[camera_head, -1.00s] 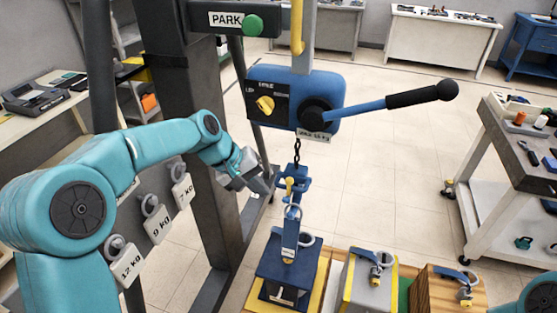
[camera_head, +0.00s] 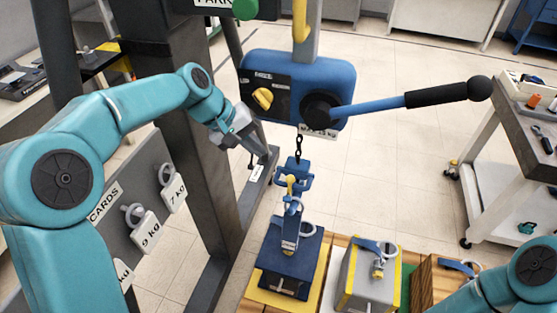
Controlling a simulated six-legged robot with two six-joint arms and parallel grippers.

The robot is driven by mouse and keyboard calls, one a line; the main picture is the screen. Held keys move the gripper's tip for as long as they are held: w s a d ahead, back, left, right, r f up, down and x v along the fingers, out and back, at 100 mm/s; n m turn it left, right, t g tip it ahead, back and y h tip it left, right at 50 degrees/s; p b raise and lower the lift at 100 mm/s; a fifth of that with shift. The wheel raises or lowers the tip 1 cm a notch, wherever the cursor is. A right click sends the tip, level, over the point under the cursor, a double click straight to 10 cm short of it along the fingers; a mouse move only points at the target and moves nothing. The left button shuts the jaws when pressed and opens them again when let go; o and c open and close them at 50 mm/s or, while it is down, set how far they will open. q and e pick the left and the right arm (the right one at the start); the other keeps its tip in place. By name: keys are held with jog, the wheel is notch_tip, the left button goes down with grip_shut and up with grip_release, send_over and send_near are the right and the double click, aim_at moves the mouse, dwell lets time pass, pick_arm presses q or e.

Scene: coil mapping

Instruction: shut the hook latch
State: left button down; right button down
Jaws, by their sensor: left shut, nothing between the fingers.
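A blue hook block (camera_head: 296,170) hangs on a short dark chain below the blue hoist (camera_head: 297,88). A small yellow latch part (camera_head: 291,180) shows on its front. Whether the latch is open or shut is too small to tell. Directly below is a dark blue weight (camera_head: 272,250) with an upright blue shackle piece and a pale ring (camera_head: 306,228). I cannot tell whether the hook passes through the lifting ring. My left gripper (camera_head: 262,157) is shut and empty, to the left of the hook and apart from it. My right gripper is out of view; only its arm shows at lower right.
A hoist lever (camera_head: 390,104) reaches out to the right above the weights. A grey weight (camera_head: 372,275) stands right of the blue one. Tags (camera_head: 150,236) hang on a board at left. A dark post (camera_head: 190,130) stands behind my left arm. A trolley (camera_head: 505,165) stands at right.

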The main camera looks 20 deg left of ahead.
pick_arm(q)
jog(key=p, duration=0.2)
send_near(291, 186)
jog(key=w+f, duration=0.2)
jog(key=w, duration=0.1)
jog(key=shift+w+d+f, duration=0.3)
jog(key=shift+d+f, duration=0.3)
jog(key=shift+d, duration=0.25)
jog(key=shift+s+a, duration=0.1)
